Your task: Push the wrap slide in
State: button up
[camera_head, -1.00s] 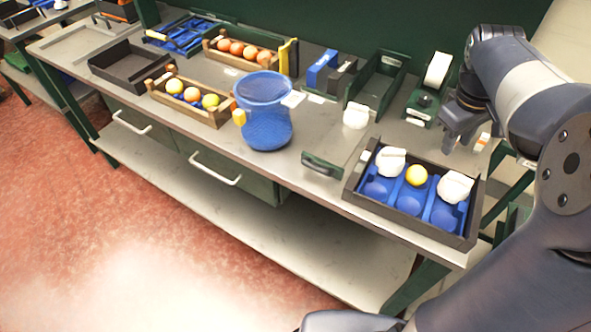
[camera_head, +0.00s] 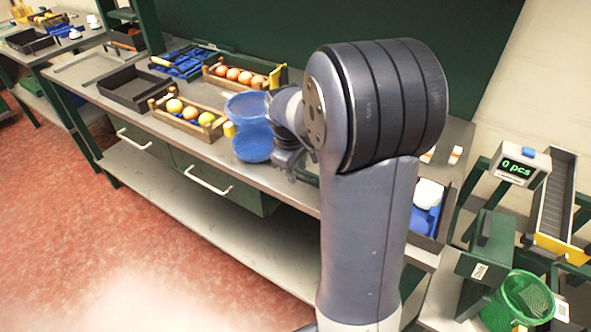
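The wrap slide, a flat grey board with a dark green front handle, is almost wholly hidden behind my arm now. Only a dark bit, perhaps its handle (camera_head: 306,178), shows beside my fingers. My gripper (camera_head: 287,163) is low over the bench just right of the blue bucket (camera_head: 252,143), close to where the handle lies. I cannot tell whether it touches the handle. The fingers are small and partly covered by my wrist, so their opening is unclear. The wrapped white piece and the green housing behind the slide are hidden.
The blue bucket stands close left of my gripper. A wooden crate of fruit (camera_head: 163,116) and a black tray (camera_head: 115,91) lie further left. At right are a dark box with blue insert (camera_head: 443,225), a "0 pcs" display (camera_head: 522,166) and a green basket (camera_head: 528,297).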

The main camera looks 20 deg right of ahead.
jog(key=shift+d+f, duration=0.1)
jog(key=shift+f, duration=0.35)
grip_shut()
dwell(0.4)
